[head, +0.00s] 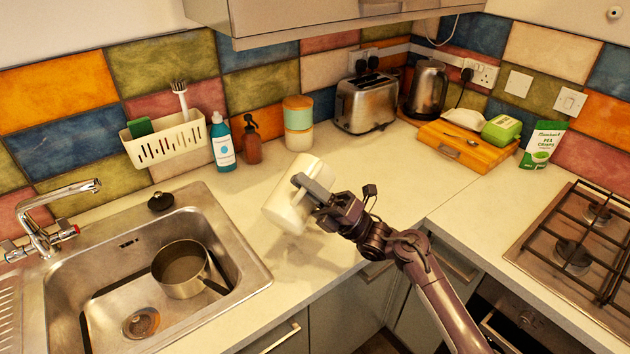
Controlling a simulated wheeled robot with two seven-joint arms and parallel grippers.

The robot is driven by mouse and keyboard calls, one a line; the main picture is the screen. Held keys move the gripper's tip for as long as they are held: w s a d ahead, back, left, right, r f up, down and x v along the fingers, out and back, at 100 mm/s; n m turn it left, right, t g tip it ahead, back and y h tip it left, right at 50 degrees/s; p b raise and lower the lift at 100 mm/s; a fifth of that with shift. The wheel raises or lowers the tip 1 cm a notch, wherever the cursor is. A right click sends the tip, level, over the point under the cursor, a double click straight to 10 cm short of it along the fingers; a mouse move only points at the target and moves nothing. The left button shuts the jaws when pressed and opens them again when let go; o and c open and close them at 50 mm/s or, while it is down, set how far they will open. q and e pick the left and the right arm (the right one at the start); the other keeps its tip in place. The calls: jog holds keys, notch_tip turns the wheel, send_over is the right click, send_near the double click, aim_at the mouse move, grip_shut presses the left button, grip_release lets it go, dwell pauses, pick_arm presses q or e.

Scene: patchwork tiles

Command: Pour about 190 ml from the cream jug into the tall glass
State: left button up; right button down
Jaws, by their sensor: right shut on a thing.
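The cream jug (286,207) is held above the white counter, between the sink and the right-hand corner. It is tilted, its top leaning to the upper right in the picture. My right gripper (312,191) is shut on the jug at its right side. The jug's inside and any liquid are not clearly visible. I cannot see a tall glass; the jug and gripper hide part of the counter behind them. My left gripper is not in view.
A steel sink (212,232) with a saucepan (181,268) lies left. A wooden board (465,147) and gas hob (572,255) are right.

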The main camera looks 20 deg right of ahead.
jog(key=shift+r, duration=0.1)
dwell(0.3)
jog(key=shift+d+r+p, duration=0.1)
jog(key=shift+r+p, duration=0.05)
jog(key=shift+p, duration=0.2)
jog(key=shift+d+m+t, duration=0.1)
jog(key=shift+m+t, duration=0.3)
jog(key=shift+m, duration=0.1)
dwell(0.7)
jog(key=shift+w+d+r+m+t+h+p, duration=0.45)
jog(key=shift+m+t, duration=0.25)
jog(key=shift+m, duration=0.2)
dwell(1.2)
